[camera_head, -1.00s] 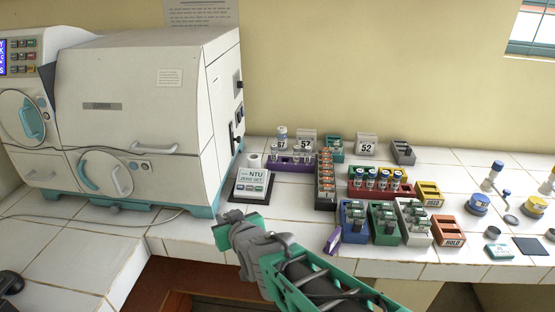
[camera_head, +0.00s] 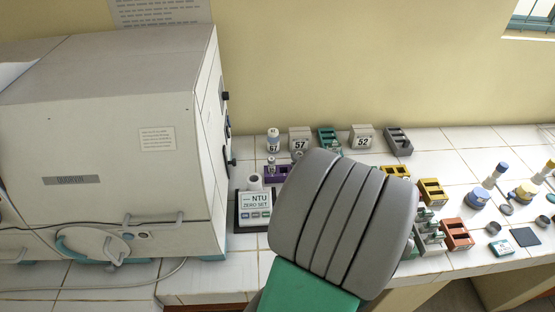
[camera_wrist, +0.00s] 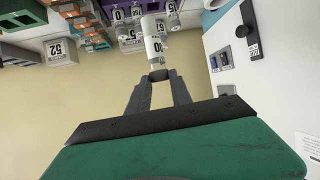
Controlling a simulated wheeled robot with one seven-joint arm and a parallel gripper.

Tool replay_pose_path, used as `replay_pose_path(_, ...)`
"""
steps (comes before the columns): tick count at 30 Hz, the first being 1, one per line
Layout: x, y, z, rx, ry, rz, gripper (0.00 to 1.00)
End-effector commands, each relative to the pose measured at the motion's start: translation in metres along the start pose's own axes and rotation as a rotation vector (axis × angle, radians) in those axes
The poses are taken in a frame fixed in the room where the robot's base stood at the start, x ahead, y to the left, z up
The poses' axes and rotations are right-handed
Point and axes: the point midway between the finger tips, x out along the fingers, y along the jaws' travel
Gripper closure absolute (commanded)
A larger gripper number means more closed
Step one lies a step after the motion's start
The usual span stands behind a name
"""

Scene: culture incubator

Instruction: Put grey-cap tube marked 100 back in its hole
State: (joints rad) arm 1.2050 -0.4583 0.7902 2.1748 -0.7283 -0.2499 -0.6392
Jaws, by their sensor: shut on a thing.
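In the wrist view my gripper (camera_wrist: 158,76) is shut on the grey cap end of a small tube (camera_wrist: 153,46) with a white label. The label shows "00"; the rest of its marking is unclear. The tube points away from the fingers. Beyond it is the purple rack (camera_wrist: 99,5), holding tubes with labels partly showing "0". The purple rack also shows in the head view (camera_head: 280,172), partly behind my arm. My gripper and the held tube are hidden there. I cannot tell which hole is empty.
A vial marked 67 (camera_head: 273,142), a block marked 57 (camera_head: 299,141) and a block marked 52 (camera_head: 361,138) stand behind the rack. The NTU box (camera_head: 255,207) is in front. The large white machine (camera_head: 110,130) is close on the left. My arm hides the middle racks.

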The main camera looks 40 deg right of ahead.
Motion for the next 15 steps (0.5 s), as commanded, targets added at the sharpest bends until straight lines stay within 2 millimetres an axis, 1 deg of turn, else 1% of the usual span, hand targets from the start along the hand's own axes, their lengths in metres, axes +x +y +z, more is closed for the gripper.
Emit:
replay_pose_path(1,0.016,-0.005,0.002,-0.002,-0.004,-0.011,1.00)
replay_pose_path(3,0.038,-0.009,0.002,-0.003,-0.004,-0.014,1.00)
replay_pose_path(8,0.090,-0.012,0.003,-0.004,-0.002,-0.012,1.00)
replay_pose_path(9,0.103,-0.012,0.015,-0.002,-0.004,-0.010,1.00)
replay_pose_path(12,0.126,-0.012,0.025,-0.003,-0.002,-0.008,1.00)
replay_pose_path(15,0.139,-0.013,0.027,-0.002,0.000,-0.007,1.00)
